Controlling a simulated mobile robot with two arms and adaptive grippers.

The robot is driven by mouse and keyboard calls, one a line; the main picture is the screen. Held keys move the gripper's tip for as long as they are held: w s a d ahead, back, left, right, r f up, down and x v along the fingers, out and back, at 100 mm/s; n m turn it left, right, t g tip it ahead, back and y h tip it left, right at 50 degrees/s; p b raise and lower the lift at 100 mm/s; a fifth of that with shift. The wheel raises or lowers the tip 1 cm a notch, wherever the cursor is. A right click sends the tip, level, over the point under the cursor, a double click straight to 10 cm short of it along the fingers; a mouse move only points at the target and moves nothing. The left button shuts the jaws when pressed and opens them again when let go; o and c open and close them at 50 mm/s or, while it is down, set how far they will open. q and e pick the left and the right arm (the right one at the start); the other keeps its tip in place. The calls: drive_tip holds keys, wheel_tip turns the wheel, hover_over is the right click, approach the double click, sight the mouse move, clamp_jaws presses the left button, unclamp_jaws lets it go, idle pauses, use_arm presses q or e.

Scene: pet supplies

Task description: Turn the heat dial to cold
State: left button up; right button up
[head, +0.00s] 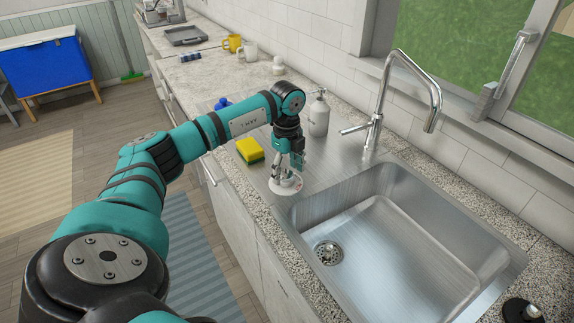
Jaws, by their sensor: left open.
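A round white disc-shaped fitting (287,188), which looks like the heat dial, sits on the steel counter at the left edge of the sink. My left gripper (286,172) points down right over it, with its fingers open around the dial's middle. The fingers hide the middle of the dial, so its setting and any contact with it cannot be made out. My right gripper is out of view.
A yellow-green sponge (250,150) lies left of the gripper, and a soap dispenser (319,115) stands behind it. The tall faucet (379,108) rises behind the empty sink (400,235). Mugs (233,43) stand farther back. A black round object (520,310) is at bottom right.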

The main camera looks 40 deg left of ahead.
sight(287, 174)
use_arm(q)
wheel_tip(287, 174, up, 10)
idle(0.3)
idle(0.4)
